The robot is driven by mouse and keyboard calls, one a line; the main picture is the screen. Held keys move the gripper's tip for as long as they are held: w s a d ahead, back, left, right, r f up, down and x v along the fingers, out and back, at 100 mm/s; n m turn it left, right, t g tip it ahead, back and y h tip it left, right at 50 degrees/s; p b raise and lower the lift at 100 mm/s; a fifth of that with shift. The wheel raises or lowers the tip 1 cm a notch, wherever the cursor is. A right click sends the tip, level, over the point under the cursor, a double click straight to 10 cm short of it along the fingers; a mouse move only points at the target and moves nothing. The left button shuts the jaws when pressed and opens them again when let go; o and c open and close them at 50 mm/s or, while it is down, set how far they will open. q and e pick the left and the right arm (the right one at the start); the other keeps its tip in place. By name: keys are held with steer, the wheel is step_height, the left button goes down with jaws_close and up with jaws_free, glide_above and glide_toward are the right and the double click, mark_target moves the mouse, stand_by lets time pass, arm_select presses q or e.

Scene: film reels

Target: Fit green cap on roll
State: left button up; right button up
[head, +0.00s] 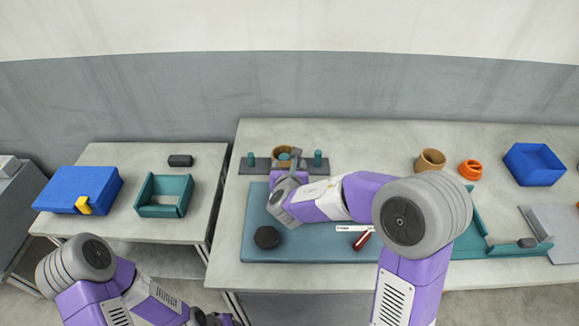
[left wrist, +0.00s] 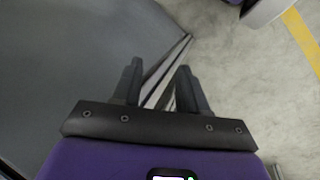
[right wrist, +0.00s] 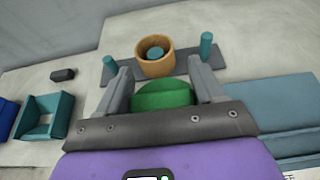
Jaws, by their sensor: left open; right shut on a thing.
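The green cap (right wrist: 163,95) is between the fingers of my right gripper (right wrist: 163,80), which is shut on it. The roll is a tan ring (right wrist: 154,56) with a teal peg inside, standing on a grey base with a teal post at each side. In the head view the roll (head: 284,153) is partly hidden by my right gripper (head: 288,175), and the cap is hard to make out. My left gripper (left wrist: 157,85) is open and empty, over the floor beside a table edge.
A blue mat (head: 260,215) bears a dark round piece (head: 267,237) and a red marker (head: 362,240). Another tan roll (head: 430,161), an orange ring (head: 470,169) and a blue bin (head: 534,164) stand at the right. A teal tray (head: 164,196) is on the left table.

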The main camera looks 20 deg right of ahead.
steer(key=shift+f+b, duration=0.5)
steer(key=o, duration=0.8)
steer(key=shift+c, duration=0.2)
steer(key=shift+p+v, duration=0.4)
steer(key=shift+v, duration=2.3)
steer(key=shift+p+v, duration=0.6)
steer(key=shift+v, duration=2.3)
